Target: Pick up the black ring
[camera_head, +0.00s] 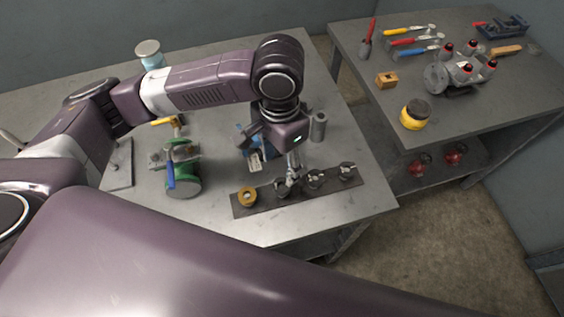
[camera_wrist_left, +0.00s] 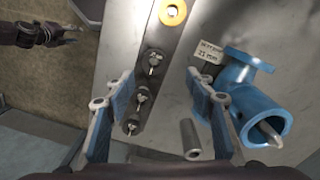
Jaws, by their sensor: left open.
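A dark strip (camera_head: 262,204) lies near the front edge of the grey table and carries a yellow ring (camera_head: 247,197) and three dark round pieces with metallic middles. They are a left one (camera_head: 281,188), a middle one (camera_head: 314,179) and a right one (camera_head: 347,171). I cannot tell which is the black ring. My left gripper (camera_head: 291,174) is open, pointing down above the strip near the left dark piece, partly hiding it. In the left wrist view the dark pieces (camera_wrist_left: 153,62) show between its spread fingers (camera_wrist_left: 148,88), apparently not gripped. My right gripper (camera_wrist_left: 62,34) shows small at upper left.
A green machine part (camera_head: 183,179) is to the left. A second table (camera_head: 480,115) at right holds hand tools and a yellow-black piece (camera_head: 415,115).

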